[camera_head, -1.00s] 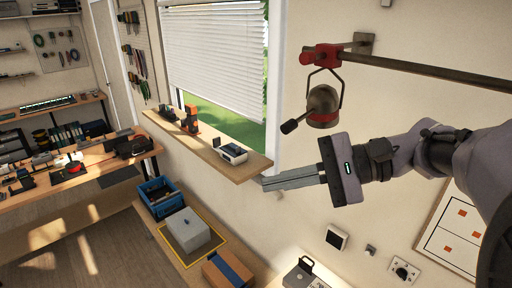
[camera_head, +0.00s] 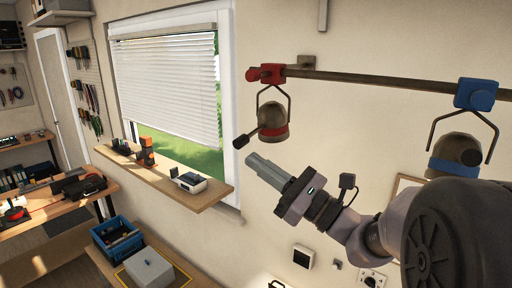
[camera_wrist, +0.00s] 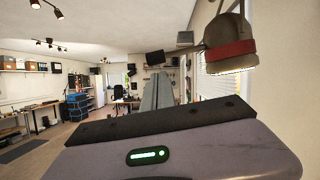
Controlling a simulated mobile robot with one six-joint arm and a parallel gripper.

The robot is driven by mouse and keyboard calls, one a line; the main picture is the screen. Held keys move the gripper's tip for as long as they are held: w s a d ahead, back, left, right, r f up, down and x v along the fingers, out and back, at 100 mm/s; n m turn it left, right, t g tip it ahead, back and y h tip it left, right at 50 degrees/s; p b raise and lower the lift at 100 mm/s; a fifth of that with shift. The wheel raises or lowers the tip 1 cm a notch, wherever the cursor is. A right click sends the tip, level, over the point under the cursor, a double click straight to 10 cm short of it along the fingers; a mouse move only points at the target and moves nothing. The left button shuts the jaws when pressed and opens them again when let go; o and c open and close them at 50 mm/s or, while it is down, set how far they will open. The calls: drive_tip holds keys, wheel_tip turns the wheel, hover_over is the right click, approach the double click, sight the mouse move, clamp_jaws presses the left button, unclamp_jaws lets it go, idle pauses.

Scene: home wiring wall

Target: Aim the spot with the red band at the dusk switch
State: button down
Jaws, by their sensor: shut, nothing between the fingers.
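The spot with the red band (camera_head: 273,122) hangs in a bracket from a red clamp (camera_head: 267,73) on the dark wall rail. Its short dark handle (camera_head: 242,141) sticks out to the lower left. In the wrist view the spot (camera_wrist: 228,45) is at the upper right, its red band clear. My gripper (camera_head: 252,160) is shut and empty, just below the handle and spot, apparently apart from them. Its closed fingers also show in the wrist view (camera_wrist: 158,78). A small white wall unit with a dark face (camera_head: 303,256) sits below; I cannot tell which fitting is the dusk switch.
A spot with a blue clamp (camera_head: 476,94) hangs farther right, partly behind my arm. The wooden sill (camera_head: 200,200) carries several devices below the blind (camera_head: 165,85). A blue crate (camera_head: 117,238) and grey box (camera_head: 149,268) stand lower left. Wall between sill and arm is bare.

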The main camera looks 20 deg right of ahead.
sight(244, 145)
drive_tip(key=shift+w+a+r, duration=0.15)
drive_tip(key=shift+a+r, duration=0.15)
drive_tip(key=shift+r, duration=0.45)
drive_tip(key=shift+a+r+m+p, duration=0.25)
drive_tip(key=shift+r+m+p, duration=0.25)
drive_tip(key=shift+r+p, duration=0.5)
drive_tip(key=shift+f, duration=0.3)
